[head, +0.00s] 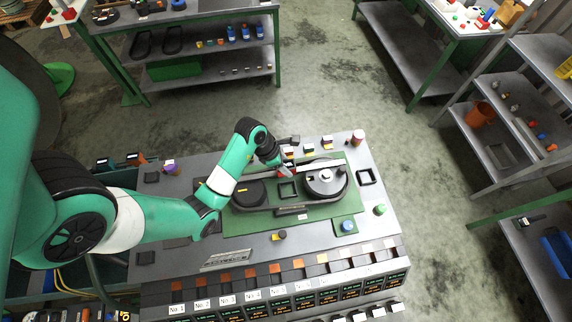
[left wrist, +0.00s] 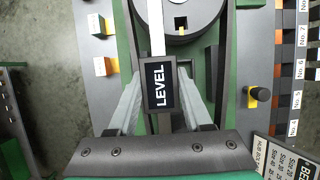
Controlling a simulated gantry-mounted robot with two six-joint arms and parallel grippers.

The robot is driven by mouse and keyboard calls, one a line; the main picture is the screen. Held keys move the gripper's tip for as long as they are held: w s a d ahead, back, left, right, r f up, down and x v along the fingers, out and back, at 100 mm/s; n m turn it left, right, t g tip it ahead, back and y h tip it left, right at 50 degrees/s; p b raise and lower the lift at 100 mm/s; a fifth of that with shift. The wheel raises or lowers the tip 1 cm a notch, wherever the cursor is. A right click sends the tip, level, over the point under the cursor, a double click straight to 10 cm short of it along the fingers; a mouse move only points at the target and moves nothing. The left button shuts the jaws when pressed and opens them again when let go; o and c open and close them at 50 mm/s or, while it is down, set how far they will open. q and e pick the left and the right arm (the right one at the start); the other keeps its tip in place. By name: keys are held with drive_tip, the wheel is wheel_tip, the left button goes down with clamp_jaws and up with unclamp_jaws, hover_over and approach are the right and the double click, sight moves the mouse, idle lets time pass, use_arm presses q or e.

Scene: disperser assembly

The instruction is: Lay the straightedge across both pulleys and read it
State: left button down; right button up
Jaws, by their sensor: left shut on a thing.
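The straightedge (head: 325,164) is a pale bar with a black block marked LEVEL (left wrist: 158,85). My left gripper (head: 283,172) is shut on it at that block, above the green plate (head: 300,222). In the left wrist view, the bar's white end (left wrist: 156,28) runs over the large dark pulley (left wrist: 205,18). The large pulley (head: 325,190) lies on the right of the plate in the head view, the smaller pulley (head: 248,194) on the left, partly behind my arm. I cannot tell whether the bar touches either pulley. My right gripper does not show.
Small coloured blocks (head: 326,143) stand along the bench's back edge. A blue knob (head: 347,226) and a green knob (head: 380,209) are at the right. Numbered displays and slots (head: 270,294) line the front. Shelves stand around, with open floor between.

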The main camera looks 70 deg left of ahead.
sight(276, 172)
use_arm(q)
drive_tip(key=shift+c, duration=1.2)
unclamp_jaws()
drive_tip(key=p+v, duration=0.5)
drive_tip(key=v, duration=0.6)
drive_tip(key=shift+r, duration=0.35)
